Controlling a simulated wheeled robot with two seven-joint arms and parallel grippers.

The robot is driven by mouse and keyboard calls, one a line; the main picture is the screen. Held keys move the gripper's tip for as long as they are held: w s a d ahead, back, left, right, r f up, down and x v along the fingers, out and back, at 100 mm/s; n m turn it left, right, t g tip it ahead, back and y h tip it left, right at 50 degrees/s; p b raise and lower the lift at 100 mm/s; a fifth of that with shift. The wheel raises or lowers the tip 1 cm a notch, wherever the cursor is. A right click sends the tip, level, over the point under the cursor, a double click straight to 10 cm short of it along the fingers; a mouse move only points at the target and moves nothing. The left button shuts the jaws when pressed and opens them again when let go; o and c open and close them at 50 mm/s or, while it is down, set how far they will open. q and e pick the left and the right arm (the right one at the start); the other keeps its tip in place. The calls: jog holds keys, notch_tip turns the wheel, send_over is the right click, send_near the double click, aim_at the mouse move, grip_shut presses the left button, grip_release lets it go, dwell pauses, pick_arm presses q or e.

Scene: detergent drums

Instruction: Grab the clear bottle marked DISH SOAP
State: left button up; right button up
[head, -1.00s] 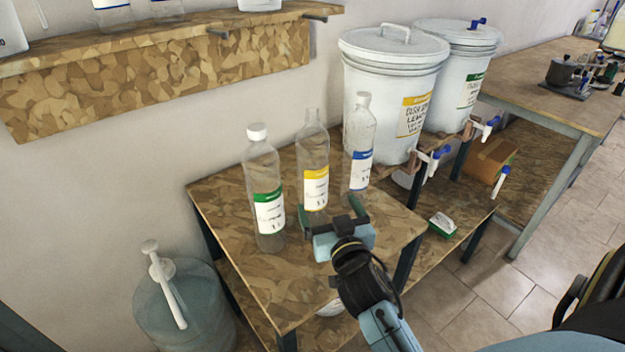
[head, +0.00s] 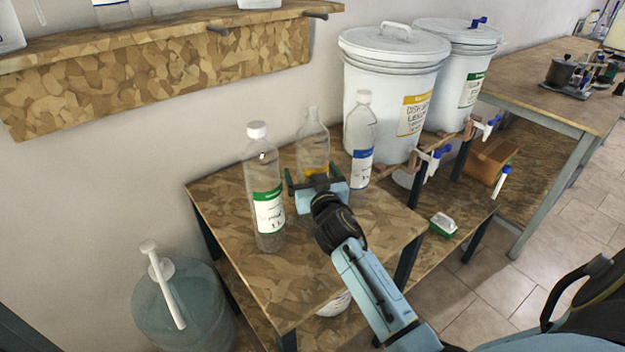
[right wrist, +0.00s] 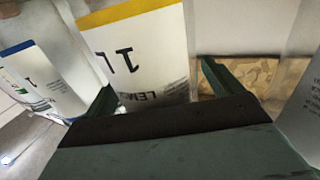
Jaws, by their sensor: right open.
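Three clear bottles stand upright on the small wooden table. The one with a yellow-banded label (head: 313,143) is in the middle; its label, partly reading "1 L" and "LEM", fills the right wrist view's centre (right wrist: 140,50). A green-banded bottle with a white cap (head: 265,180) is at left, and a blue-banded bottle (head: 360,135) at right. I cannot read DISH SOAP on any bottle. My right gripper (head: 316,176) is open at the yellow-banded bottle, with its fingers (right wrist: 160,82) towards the bottle's two sides. Contact cannot be told. My left gripper is not in view.
A white drum (head: 390,95) with a yellow label stands behind right, a second drum (head: 462,75) beyond it, both with taps. A wooden shelf (head: 160,85) is above left. A blue jug with a pump (head: 185,310) stands left. The table's front (head: 330,265) is clear.

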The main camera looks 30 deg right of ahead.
jog(key=shift+w, duration=0.2)
jog(key=c, duration=1.1)
